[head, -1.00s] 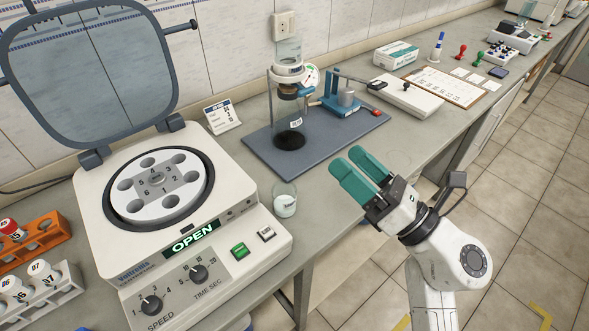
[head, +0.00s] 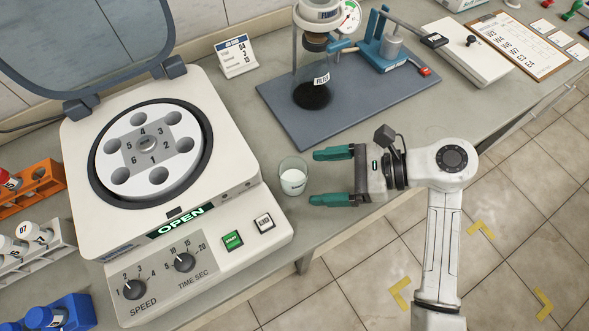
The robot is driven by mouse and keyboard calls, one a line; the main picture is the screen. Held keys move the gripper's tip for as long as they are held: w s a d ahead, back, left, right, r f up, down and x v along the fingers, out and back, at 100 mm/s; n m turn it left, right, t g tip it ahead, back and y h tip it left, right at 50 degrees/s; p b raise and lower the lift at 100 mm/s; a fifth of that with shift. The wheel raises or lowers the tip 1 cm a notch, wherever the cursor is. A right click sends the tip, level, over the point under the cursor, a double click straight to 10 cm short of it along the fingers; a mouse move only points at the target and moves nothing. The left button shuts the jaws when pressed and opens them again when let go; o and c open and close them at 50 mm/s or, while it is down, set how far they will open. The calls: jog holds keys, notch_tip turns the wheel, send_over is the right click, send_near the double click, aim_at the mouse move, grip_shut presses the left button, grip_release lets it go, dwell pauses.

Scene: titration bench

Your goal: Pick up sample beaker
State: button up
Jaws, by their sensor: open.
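The sample beaker (head: 293,181) is a small clear glass with white contents and a label. It stands upright on the grey bench, just right of the centrifuge. My gripper (head: 323,177) has two green fingers and comes in from the right, pointing left at the beaker. The fingers are spread, one toward the back and one toward the front. Their tips are close to the beaker's right side, and nothing is between them. I cannot tell the exact height of the fingers above the bench.
The centrifuge (head: 230,162) with its lid up and display reading OPEN stands left of the beaker. A dark blue-grey mat (head: 290,122) bearing a filter vessel (head: 312,75) lies behind. The bench's front edge runs just below the gripper. Tube racks (head: 50,245) stand far left.

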aim_at(297, 179)
jog(key=shift+p+x, duration=0.75)
jog(key=shift+x, duration=2.4)
jog(key=shift+w+d+f, duration=0.1)
jog(key=c, duration=1.1)
